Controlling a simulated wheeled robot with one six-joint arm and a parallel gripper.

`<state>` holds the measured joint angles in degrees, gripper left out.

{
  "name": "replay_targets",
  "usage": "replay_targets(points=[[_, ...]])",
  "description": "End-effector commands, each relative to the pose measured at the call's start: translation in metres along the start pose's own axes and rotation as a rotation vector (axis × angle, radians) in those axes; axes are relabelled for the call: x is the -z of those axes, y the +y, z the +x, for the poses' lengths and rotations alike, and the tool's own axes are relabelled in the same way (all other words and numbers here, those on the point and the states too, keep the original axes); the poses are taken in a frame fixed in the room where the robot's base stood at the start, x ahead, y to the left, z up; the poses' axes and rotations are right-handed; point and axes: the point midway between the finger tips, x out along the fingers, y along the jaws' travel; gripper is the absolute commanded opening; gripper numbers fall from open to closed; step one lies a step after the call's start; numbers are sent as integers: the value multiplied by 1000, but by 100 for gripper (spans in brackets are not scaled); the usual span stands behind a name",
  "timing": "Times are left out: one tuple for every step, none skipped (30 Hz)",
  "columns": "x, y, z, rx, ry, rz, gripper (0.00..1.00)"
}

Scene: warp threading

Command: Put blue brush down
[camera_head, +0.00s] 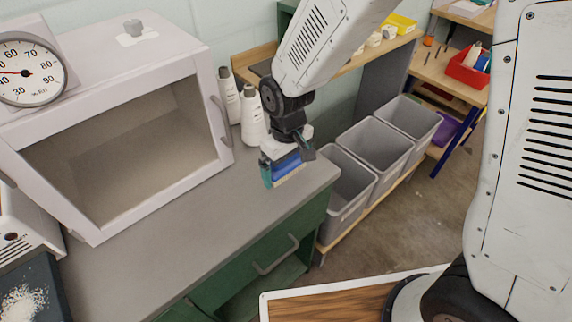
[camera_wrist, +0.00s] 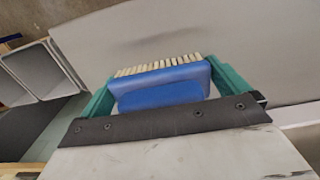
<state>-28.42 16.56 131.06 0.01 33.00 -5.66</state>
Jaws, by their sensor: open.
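The blue brush (camera_head: 287,166) is at the right end of the grey counter, between the fingers of my gripper (camera_head: 284,170). In the wrist view the blue brush (camera_wrist: 160,88) shows its blue body, with pale bristles along its far edge. The teal fingers of my gripper (camera_wrist: 164,82) stand on either side of it. The gripper is open, with the brush still between the fingers. The brush appears to be at the counter surface (camera_head: 190,215), but its underside is hidden, so I cannot tell whether it rests there.
A white open-fronted cabinet (camera_head: 205,60) with a dial gauge (camera_head: 28,70) stands at left. White bottles (camera_head: 252,118) are behind the gripper. Grey bins (camera_head: 345,192) stand beyond the counter's right edge. The counter front is clear. A dark tray (camera_head: 50,295) holds white granules.

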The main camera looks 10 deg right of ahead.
Motion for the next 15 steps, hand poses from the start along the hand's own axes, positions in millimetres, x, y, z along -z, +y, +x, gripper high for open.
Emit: replay_targets(points=[[2,0,-12,-1,9,0,100],[2,1,-19,-1,10,0,100],[2,1,-29,-1,12,1,100],[3,2,-36,-1,12,1,100],[3,2,-44,-1,13,2,100],[3,2,-54,-1,14,2,100],[2,2,-60,-1,12,2,100],[2,2,-67,-1,13,2,100],[2,2,-76,-1,13,2,100],[3,2,-82,-1,13,2,100],[3,2,-87,-1,14,2,100],[2,2,-94,-1,12,2,100],[2,2,-98,-1,12,2,100],[2,2,-103,-1,12,2,100],[2,2,-107,-1,11,1,100]])
